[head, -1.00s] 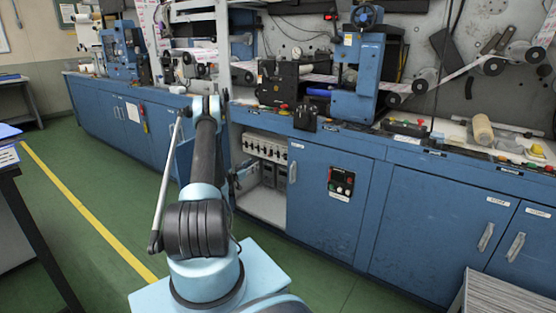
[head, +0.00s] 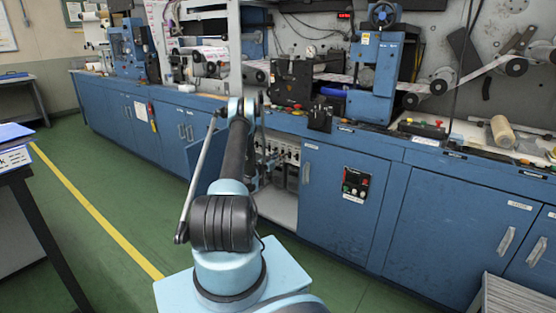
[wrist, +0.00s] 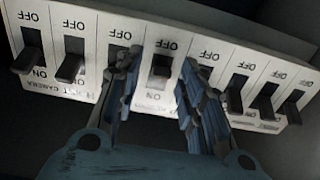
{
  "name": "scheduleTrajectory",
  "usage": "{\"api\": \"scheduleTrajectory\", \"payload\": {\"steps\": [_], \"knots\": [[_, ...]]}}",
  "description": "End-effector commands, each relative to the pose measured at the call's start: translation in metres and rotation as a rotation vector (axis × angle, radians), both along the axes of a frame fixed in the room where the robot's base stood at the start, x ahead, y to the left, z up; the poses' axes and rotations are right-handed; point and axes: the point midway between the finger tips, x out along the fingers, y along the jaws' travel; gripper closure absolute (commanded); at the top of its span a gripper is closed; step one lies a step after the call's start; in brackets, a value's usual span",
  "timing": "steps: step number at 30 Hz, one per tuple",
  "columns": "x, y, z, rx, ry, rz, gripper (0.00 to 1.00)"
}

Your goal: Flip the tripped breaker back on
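A row of breakers on a pale panel (wrist: 100,28) fills the top of the wrist view, with upside-down OFF labels above and ON labels below. The middle breaker switch (wrist: 161,67) has its lever nearer OFF, with its ON label visible below it. Neighbouring levers, such as the left one (wrist: 72,68) and a right one (wrist: 235,95), sit lower, towards ON. My gripper (wrist: 159,66) is open, its fingers on either side of the middle switch; contact cannot be told. In the head view the breaker row (head: 284,149) is inside the open cabinet, partly behind my arm.
The cabinet's open door (head: 203,150) stands left of my arm. A closed blue door with a red and green button panel (head: 355,185) is to the right of the opening. A grey slatted object (head: 510,297) is at the lower right. Green floor lies free on the left.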

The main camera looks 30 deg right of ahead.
Motion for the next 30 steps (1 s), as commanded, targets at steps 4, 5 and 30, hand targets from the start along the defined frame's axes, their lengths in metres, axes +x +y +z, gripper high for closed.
{"api": "scheduleTrajectory", "payload": {"steps": [4, 5, 30], "knots": [[0.0028, -0.0020, 0.0000, 0.000, 0.000, 0.003, 0.63], [0.0033, -0.0018, 0.0001, 0.000, 0.000, 0.004, 0.63], [0.0071, 0.0034, 0.0055, 0.072, 0.028, 0.008, 1.00]]}}
